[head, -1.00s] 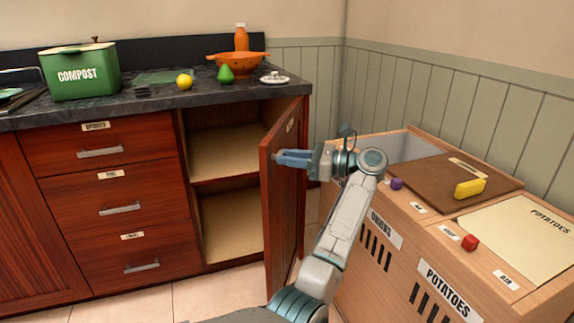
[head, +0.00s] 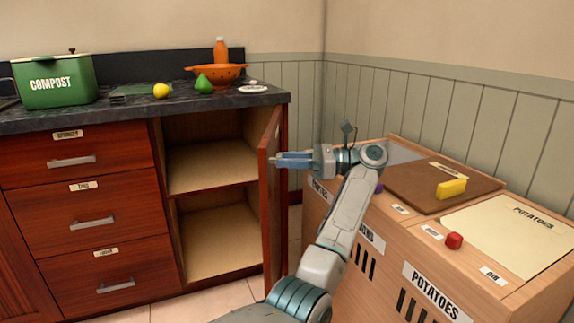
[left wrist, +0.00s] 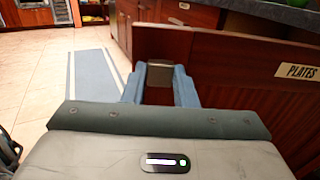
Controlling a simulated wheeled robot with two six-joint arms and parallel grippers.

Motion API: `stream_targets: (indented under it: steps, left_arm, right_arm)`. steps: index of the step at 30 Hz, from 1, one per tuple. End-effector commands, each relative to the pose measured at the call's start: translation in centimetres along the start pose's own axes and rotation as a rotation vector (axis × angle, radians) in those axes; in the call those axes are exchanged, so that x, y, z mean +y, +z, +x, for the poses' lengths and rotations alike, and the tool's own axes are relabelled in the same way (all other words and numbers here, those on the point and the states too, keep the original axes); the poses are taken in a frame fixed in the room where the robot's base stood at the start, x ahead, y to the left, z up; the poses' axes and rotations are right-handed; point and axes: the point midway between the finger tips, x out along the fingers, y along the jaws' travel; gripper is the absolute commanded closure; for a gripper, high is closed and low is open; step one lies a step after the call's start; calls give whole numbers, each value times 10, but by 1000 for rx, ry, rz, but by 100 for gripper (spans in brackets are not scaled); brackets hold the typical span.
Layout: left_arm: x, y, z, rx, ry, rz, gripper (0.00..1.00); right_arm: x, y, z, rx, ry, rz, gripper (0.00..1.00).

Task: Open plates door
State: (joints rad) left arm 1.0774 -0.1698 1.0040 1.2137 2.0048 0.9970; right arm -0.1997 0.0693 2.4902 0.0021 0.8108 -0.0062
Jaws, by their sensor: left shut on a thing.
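The plates door (head: 271,150) is a dark red wooden door on the right of the cabinet. It stands swung out, seen nearly edge-on in the head view, with the two-shelf interior (head: 215,165) exposed. In the left wrist view, the door (left wrist: 225,62) carries a PLATES label (left wrist: 300,71). My left gripper (head: 278,161) is at the door's outer side near its free edge. It is shut on the door handle (left wrist: 160,68), which shows between its blue fingers in the left wrist view and is mostly hidden in the head view. My right gripper is not in view.
Drawers (head: 85,215) are left of the opening. The counter holds a green compost bin (head: 55,80) and an orange colander (head: 215,72).

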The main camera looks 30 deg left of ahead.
Motion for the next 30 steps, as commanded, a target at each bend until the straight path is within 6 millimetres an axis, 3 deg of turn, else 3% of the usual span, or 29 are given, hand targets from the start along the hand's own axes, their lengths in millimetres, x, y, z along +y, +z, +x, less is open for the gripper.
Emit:
stream_targets:
  steps: [16,17,20,30]
  left_arm:
    - [0,1,-1,0,3,0,100]
    - [0,1,-1,0,3,0,71]
    - [0,0,-1,0,3,0,53]
    - [0,0,-1,0,4,0,53]
  right_arm:
    - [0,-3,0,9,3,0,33]
    - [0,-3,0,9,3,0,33]
    - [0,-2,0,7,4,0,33]
    - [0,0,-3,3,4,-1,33]
